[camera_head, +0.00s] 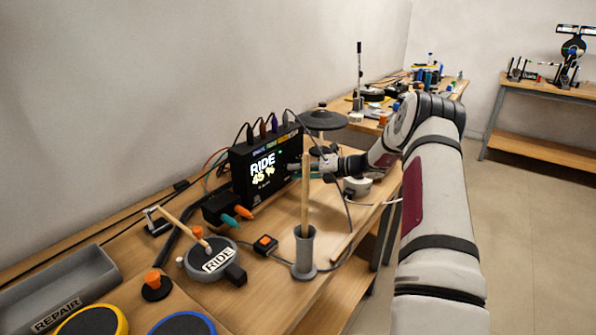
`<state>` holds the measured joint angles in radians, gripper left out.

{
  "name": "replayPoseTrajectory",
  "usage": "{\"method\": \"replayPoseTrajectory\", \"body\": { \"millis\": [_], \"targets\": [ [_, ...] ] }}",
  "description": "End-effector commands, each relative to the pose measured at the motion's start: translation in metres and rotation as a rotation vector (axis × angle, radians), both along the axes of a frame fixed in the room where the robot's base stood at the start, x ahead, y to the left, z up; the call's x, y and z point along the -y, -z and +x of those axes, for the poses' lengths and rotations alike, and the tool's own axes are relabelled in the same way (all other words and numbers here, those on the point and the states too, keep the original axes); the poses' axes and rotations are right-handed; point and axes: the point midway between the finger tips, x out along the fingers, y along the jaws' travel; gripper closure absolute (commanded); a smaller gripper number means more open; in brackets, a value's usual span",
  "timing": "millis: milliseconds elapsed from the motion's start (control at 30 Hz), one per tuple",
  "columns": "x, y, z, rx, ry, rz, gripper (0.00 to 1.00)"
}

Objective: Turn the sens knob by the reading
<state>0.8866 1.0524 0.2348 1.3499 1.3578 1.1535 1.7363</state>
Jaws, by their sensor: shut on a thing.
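The black drum module (240,182) stands on the bench against the wall. Its lit screen (263,168) reads "RIDE" with "45 %" below it; the smaller line under that is too small to read. My gripper (297,170) comes in from the right and is shut at the right part of the module's front face, where the sens knob sits between its fingers. The knob is hidden by the fingers, so its pointer cannot be seen. A grey round pad labelled "RIDE" (212,262) lies in front of the module, with a wooden stick resting on it.
A grey cup with an upright wooden stick (304,255) stands near the bench's front edge. A black cymbal pad (323,120) is behind my gripper. Cables run from the module's top. A grey "REPAIR" tray (88,272) and yellow and blue rimmed pads are at lower left.

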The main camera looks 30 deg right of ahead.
Motion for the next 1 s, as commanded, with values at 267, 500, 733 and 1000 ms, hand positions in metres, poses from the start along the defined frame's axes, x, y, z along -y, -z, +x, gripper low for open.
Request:
{"method": "replayPoseTrajectory", "body": {
  "millis": [267, 500, 733, 1000],
  "targets": [
    [0.001, 0.001, 0.000, -0.001, 0.003, -0.002, 0.68],
    [0.001, 0.000, 0.000, 0.001, 0.001, -0.001, 0.57],
    [0.005, -0.002, -0.005, 0.001, 0.002, -0.002, 0.57],
    [0.034, -0.013, -0.042, 0.001, 0.004, -0.003, 0.57]
  ]
}}
